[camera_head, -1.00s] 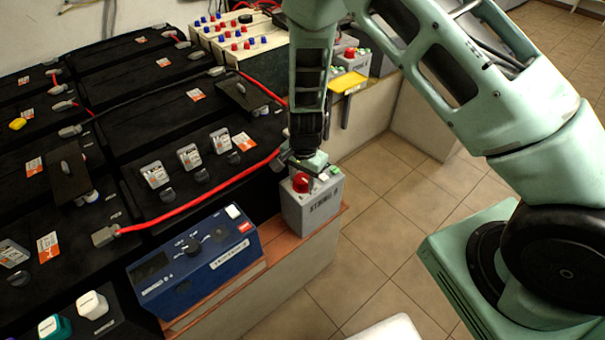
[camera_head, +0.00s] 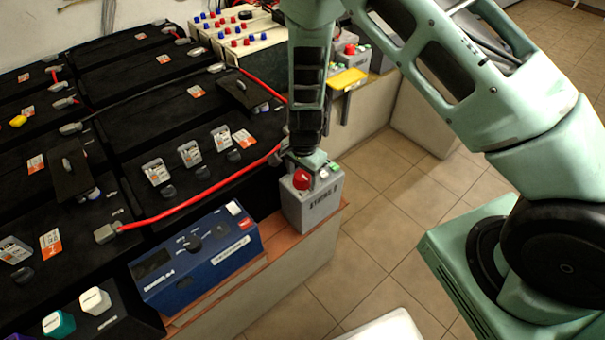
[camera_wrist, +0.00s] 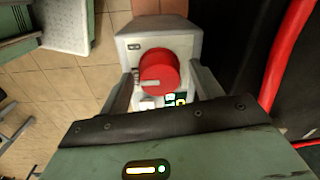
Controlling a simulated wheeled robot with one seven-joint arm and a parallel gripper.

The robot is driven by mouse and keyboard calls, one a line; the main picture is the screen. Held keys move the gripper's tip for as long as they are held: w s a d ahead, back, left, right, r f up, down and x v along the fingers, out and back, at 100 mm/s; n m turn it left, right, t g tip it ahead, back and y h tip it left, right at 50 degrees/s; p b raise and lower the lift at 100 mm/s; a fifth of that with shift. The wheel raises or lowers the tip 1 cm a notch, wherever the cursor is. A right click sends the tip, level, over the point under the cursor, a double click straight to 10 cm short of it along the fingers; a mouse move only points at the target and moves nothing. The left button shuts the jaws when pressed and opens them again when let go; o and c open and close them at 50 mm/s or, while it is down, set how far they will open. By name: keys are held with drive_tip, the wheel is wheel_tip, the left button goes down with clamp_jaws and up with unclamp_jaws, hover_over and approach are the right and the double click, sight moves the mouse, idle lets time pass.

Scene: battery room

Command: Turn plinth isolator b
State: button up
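A grey isolator box (camera_head: 312,208) with a red round knob (camera_head: 301,179) on top stands on the ledge end beside the batteries. Its front label seems to begin with STRING; its last letter is hard to read. My gripper (camera_head: 312,163) points down over it. In the wrist view the knob (camera_wrist: 160,68) lies between the two fingers of my gripper (camera_wrist: 162,80), with a gap on each side. A white pointer mark on the knob points left there. My gripper is open and holds nothing. Small green and white parts show below the knob, partly hidden by my gripper.
A second grey box with a red knob (camera_head: 350,50) stands farther back. A blue instrument (camera_head: 195,255) sits left of the isolator. Black batteries (camera_head: 125,115) with a red cable (camera_head: 205,197) fill the left. Tiled floor (camera_head: 375,225) is open to the right.

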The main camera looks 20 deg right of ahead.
sight(304, 176)
wheel_tip(304, 176, up, 17)
drive_tip(key=p, duration=0.1)
drive_tip(key=shift+s+r, duration=0.2)
drive_tip(key=shift+s, duration=0.05)
idle(0.3)
drive_tip(key=shift+d, duration=0.1)
drive_tip(key=s+a+r+n+g+y, duration=0.1)
drive_tip(key=s+a+r+n, duration=0.35)
drive_tip(key=s, duration=0.25)
drive_tip(key=s+a+r+n+y, duration=0.1)
drive_tip(key=s+a+r+n, duration=0.2)
drive_tip(key=s+r+n, duration=0.25)
drive_tip(key=s+d+r+n+h, duration=0.1)
drive_tip(key=s+r+n, duration=0.3)
drive_tip(key=s+n, duration=0.6)
drive_tip(key=s+p, duration=0.1)
drive_tip(key=s, duration=0.2)
drive_tip(key=shift+t+h, duration=0.3)
drive_tip(key=shift+s, duration=0.1)
